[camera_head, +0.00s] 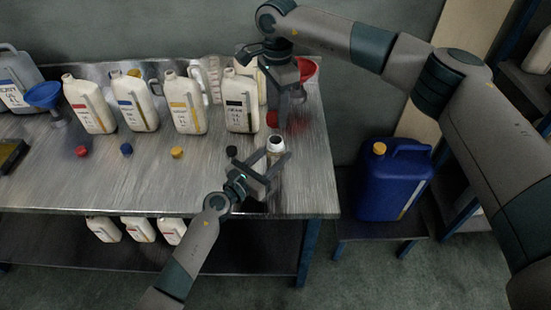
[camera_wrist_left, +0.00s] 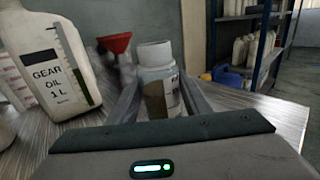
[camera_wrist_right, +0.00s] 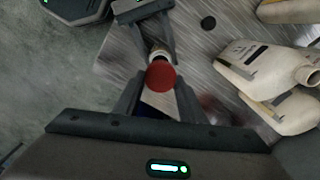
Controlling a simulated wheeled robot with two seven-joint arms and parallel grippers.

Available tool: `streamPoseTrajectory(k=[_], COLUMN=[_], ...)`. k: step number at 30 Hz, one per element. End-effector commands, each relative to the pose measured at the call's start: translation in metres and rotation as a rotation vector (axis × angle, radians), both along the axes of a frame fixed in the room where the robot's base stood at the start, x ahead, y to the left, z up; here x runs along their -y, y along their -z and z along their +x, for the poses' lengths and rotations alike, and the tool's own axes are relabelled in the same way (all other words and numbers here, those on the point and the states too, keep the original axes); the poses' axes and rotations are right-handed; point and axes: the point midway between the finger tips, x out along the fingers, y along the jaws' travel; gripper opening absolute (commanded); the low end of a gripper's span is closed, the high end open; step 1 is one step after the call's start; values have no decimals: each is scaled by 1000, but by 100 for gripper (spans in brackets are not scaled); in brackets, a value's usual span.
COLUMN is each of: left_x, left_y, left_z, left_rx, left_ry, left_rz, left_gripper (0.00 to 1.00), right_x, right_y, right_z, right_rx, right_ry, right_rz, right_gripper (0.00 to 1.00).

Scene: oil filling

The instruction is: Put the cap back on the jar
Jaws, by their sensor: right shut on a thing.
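The jar (camera_head: 276,145) stands at the table's front right, a small clear jar with a whitish neck and no cap on it. My left gripper (camera_head: 276,158) is open, its fingers on either side of the jar; in the left wrist view the jar (camera_wrist_left: 158,85) sits between them, and contact is unclear. My right gripper (camera_wrist_right: 158,88) is shut on the red cap (camera_wrist_right: 161,76), with the jar's neck (camera_wrist_right: 159,54) just past it. In the head view the cap (camera_head: 272,118) shows above the jar's mouth in the picture, apart from it.
Several white oil jugs (camera_head: 186,103) stand in a row along the table, with red, blue, yellow and black caps (camera_head: 177,152) lying in front. A red funnel (camera_head: 306,69) is behind my right gripper. A blue canister (camera_head: 392,185) stands right of the table.

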Motion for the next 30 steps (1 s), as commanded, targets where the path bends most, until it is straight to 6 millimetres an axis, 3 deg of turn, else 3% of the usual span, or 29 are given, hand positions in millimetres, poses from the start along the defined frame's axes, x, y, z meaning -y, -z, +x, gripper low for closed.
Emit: streamPoseTrajectory(k=[5,16,30], left_x=[0,0,0], left_y=[0,0,0], left_z=[0,0,0], left_rx=[0,0,0], left_ry=[0,0,0], left_rz=[0,0,0], left_gripper=[3,3,3], right_x=[0,0,0], right_y=[7,47,50], right_z=[0,0,0], right_rx=[-2,-2,-1], right_ry=[0,0,0], right_rz=[-1,-2,-2], right_gripper=[16,16,16])
